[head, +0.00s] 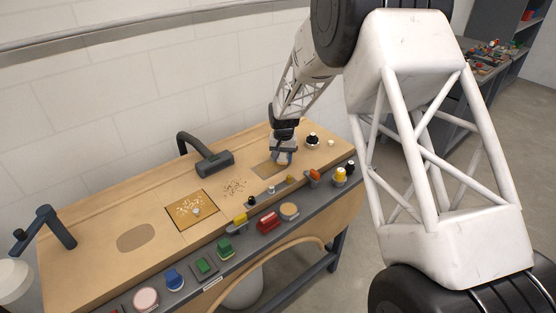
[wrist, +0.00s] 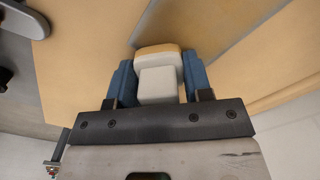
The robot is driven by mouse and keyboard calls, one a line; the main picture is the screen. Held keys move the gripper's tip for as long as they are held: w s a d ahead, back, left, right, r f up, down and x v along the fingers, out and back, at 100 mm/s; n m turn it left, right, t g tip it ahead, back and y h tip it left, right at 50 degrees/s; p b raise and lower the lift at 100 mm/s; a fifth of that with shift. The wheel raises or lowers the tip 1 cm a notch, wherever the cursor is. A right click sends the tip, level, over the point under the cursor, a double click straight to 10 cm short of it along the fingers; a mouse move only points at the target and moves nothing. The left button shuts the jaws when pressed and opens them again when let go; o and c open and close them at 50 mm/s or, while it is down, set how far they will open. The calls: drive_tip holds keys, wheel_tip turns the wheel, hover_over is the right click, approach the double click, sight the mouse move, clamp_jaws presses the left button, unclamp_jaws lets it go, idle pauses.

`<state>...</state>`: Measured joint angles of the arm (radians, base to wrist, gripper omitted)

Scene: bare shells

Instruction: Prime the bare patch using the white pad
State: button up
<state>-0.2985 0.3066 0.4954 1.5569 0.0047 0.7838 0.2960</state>
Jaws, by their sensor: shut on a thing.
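My gripper (head: 283,150) is over the right part of the bench, shut on the white pad. In the wrist view the white pad (wrist: 157,82) sits between the blue fingers, with a yellowish layer along its far edge. A darker tan rectangular patch (head: 264,170) lies on the bench just left of and below my gripper, partly hidden by it. A brownish oval patch (head: 137,237) lies at the left of the bench. I cannot tell which of these is the bare patch, nor whether the pad touches the surface.
Several coloured knobs and blocks line the front ledge, including a red block (head: 268,222). A black-topped knob (head: 312,140) stands right of my gripper.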

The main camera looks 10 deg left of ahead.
drive_tip(key=shift+a+r, duration=0.1)
drive_tip(key=shift+r, duration=3.9)
drive_tip(key=shift+s, duration=0.15)
drive_tip(key=s+d+f+m, duration=0.2)
drive_tip(key=s+d+m, duration=0.1)
drive_tip(key=s, duration=0.7)
drive_tip(key=s+d+f+m, duration=0.2)
drive_tip(key=s+d, duration=0.3)
drive_tip(key=s, duration=0.6)
drive_tip(key=s+d+f+m, duration=0.2)
drive_tip(key=s+d+m, duration=0.2)
drive_tip(key=s, duration=0.7)
drive_tip(key=shift+d, duration=0.55)
hover_over(306, 202)
drive_tip(key=shift+w+a+f, duration=0.1)
drive_tip(key=shift+w+f, duration=0.05)
drive_tip(key=shift+f, duration=0.6)
drive_tip(key=shift+f, duration=1.75)
drive_tip(key=shift+f, duration=0.1)
